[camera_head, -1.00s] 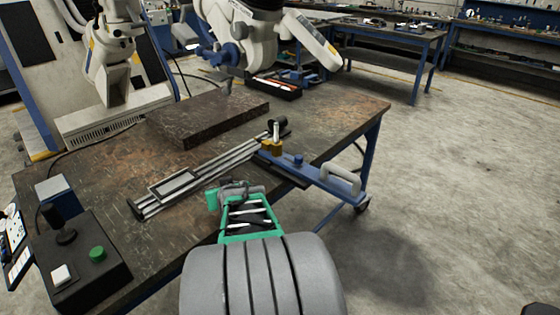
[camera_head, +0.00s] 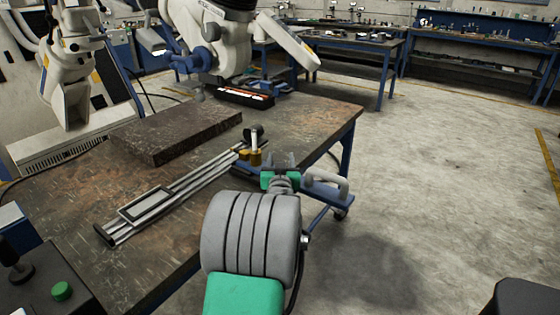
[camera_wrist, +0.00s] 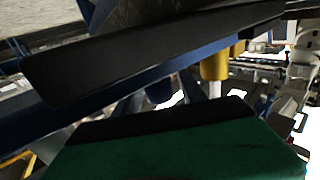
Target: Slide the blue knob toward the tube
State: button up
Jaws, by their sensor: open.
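My gripper (camera_head: 281,161) is over the blue bar (camera_head: 325,190) at the table's right edge, its two fingers apart. The blue knob on that bar is hidden behind my gripper in the head view. In the wrist view a dark blue round piece (camera_wrist: 159,91), likely the knob, shows just beyond the green gripper body (camera_wrist: 175,152); contact cannot be told. The upright tube (camera_head: 250,140), pale with a black top and a brass-coloured base (camera_head: 256,158), stands to the left of my gripper. The brass part also shows in the wrist view (camera_wrist: 214,63).
A silver rail (camera_head: 185,190) with a framed plate (camera_head: 146,204) lies to the left. A dark slab (camera_head: 175,132) and a black tray (camera_head: 245,97) are farther back. A grey handle (camera_head: 328,183) is on the right. A green button (camera_head: 62,291) is front left.

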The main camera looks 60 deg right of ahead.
grip_shut()
dwell(0.5)
dwell(0.9)
